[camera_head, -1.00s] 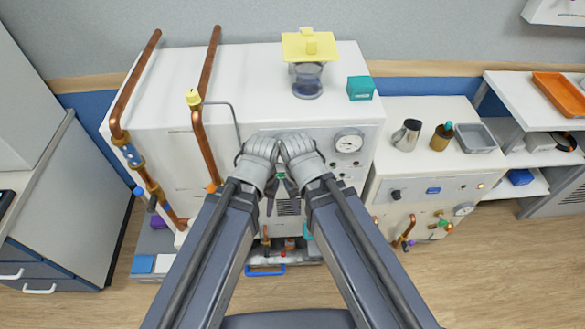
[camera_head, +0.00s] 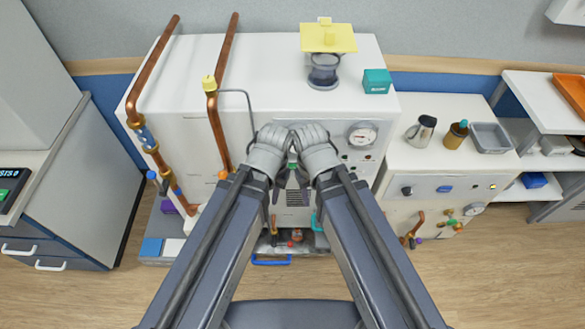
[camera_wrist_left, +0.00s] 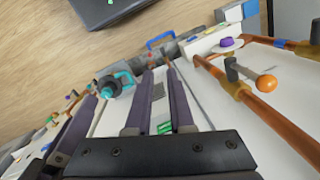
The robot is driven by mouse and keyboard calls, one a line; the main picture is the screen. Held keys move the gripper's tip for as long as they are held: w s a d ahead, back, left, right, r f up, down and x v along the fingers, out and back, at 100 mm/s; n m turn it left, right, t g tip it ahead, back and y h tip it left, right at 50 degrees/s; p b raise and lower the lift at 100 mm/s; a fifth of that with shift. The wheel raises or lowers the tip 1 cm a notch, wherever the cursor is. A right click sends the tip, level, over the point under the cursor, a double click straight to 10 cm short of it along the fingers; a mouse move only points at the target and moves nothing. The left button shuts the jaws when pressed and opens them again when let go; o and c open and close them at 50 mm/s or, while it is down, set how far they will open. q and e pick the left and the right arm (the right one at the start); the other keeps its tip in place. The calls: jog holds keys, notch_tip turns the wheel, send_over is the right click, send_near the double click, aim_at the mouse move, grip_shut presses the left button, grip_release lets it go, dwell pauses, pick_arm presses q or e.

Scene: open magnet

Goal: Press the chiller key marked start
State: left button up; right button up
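My left gripper (camera_head: 275,190) hangs in front of the white cabinet (camera_head: 188,75), and my right gripper (camera_head: 303,190) is close beside it. In the left wrist view the two purple fingers of my left gripper (camera_wrist_left: 160,98) are apart, with nothing gripped between them. My right gripper's fingers are small and partly hidden, so its opening is unclear. A dark panel with a lit display and a green key (camera_head: 4,194) lies on the left counter, cut by the picture edge. I cannot read a start mark on any key.
Copper pipes (camera_head: 215,130) rise at the cabinet's left side. A gauge (camera_head: 362,134) is on its front. A lower white unit (camera_head: 425,170) with knobs stands to the right. A grey drawer cabinet (camera_head: 75,190) is at the left. Floor (camera_head: 500,275) is clear at the lower right.

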pick_arm(q)
grip_shut()
dwell(1.3)
